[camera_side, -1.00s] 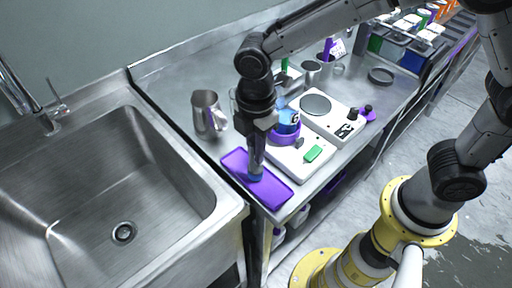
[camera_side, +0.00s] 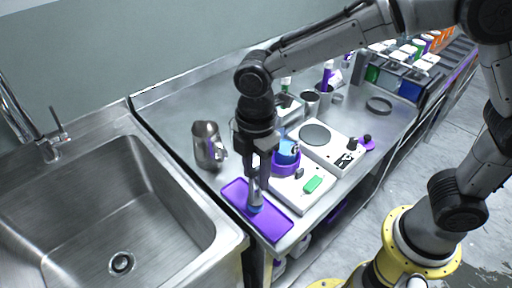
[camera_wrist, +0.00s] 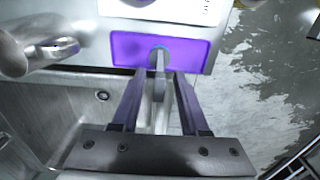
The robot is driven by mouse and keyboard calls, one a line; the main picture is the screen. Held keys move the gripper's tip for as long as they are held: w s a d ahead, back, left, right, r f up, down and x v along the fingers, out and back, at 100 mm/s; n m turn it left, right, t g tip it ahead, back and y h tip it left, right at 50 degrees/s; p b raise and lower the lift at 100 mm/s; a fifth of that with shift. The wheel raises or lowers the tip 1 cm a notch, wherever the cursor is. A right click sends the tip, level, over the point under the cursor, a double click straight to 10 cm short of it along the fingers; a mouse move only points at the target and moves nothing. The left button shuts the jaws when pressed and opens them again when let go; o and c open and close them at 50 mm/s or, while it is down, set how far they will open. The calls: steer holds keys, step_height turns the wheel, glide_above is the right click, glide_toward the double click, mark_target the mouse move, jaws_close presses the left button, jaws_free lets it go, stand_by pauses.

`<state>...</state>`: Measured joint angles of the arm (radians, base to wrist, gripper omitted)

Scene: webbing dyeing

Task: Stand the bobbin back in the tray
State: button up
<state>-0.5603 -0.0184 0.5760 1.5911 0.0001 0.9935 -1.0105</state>
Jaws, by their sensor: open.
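The purple tray (camera_side: 276,224) lies at the front edge of the steel counter, beside the sink. It also shows in the wrist view (camera_wrist: 196,56). The bobbin (camera_side: 255,200), a slim grey piece with a blue lower end, stands roughly upright in the tray with its blue end on the tray floor. In the wrist view the bobbin (camera_wrist: 159,62) shows between the fingers, seen nearly end-on. My gripper (camera_side: 258,180) is open above the tray, pointing down, its fingers on either side of the bobbin's upper part. The fingers hide part of that top.
A steel jug (camera_side: 207,146) stands left of my gripper. Close on the right are a white scale (camera_side: 300,190) with a purple-and-blue pot (camera_side: 286,158) and a white hotplate (camera_side: 336,142). The sink (camera_side: 110,215) opens to the left.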

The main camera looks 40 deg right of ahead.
step_height(320, 180, up, 9)
steer(key=shift+r, duration=0.2)
steer(key=s+d+r+m+t, duration=0.1)
steer(key=s+d+r+m, duration=0.1)
steer(key=s+d+m, duration=0.3)
steer(key=s+d+r+m+t, duration=0.15)
steer(key=d+m, duration=0.25)
steer(key=d, duration=0.4)
steer(key=s+d+f+m+t, duration=0.3)
steer(key=s+d+m, duration=0.4)
steer(key=s+m, duration=0.2)
